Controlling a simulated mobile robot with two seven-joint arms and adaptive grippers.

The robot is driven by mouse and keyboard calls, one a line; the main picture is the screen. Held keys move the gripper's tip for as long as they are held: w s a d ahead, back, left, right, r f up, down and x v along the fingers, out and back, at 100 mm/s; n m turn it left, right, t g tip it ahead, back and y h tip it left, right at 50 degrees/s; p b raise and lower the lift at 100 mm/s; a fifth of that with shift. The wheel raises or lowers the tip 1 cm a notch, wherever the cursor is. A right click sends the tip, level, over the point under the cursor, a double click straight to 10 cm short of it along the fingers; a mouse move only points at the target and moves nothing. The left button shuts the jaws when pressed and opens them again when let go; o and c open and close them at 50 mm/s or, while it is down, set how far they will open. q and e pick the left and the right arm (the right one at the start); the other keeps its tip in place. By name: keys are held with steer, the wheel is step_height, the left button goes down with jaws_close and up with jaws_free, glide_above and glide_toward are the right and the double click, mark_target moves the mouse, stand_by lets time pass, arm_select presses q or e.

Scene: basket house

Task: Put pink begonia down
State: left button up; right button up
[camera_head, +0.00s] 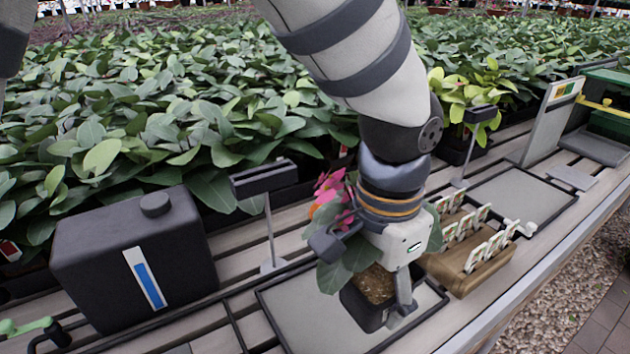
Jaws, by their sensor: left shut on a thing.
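The pink begonia (333,190) has pink flowers, broad green leaves and a dark square pot (362,311) with brown soil. My left gripper (368,272) reaches down from the top and is shut on the begonia, with one finger at the pot's right side. The gripper and leaves hide part of the plant. The pot is over a grey tray with a dark rim (300,312), slightly tilted in the picture. I cannot tell whether its base touches the tray. My right gripper is not in view.
A dark canister (137,262) with a blue stripe stands left. A small sign post (268,222) stands behind the tray. A wooden rack of white labels (473,255) is close on the right. A second grey tray (528,193) is empty. Dense green plants fill the back.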

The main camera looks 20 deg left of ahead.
arm_select(q)
steer(key=w+f, duration=0.2)
steer(key=w, duration=0.1)
steer(key=w+a+f, duration=0.1)
steer(key=w+f, duration=0.2)
steer(key=w, duration=0.1)
steer(key=w+f+b, duration=0.1)
steer(key=w+f, duration=0.2)
steer(key=w, duration=0.1)
steer(key=shift+w+a, duration=0.2)
steer(key=shift+a, duration=0.1)
steer(key=shift+w+f, duration=0.2)
steer(key=shift+f, duration=0.2)
steer(key=f+b, duration=0.1)
steer(key=f, duration=0.1)
steer(key=w+f+b, duration=0.1)
steer(key=f, duration=0.1)
steer(key=shift+w+a+f, duration=0.15)
steer(key=shift+a+f, duration=0.05)
steer(key=shift+f, duration=0.05)
steer(key=shift+r, duration=0.25)
steer(key=shift+c, duration=0.7)
steer(key=o, duration=1.6)
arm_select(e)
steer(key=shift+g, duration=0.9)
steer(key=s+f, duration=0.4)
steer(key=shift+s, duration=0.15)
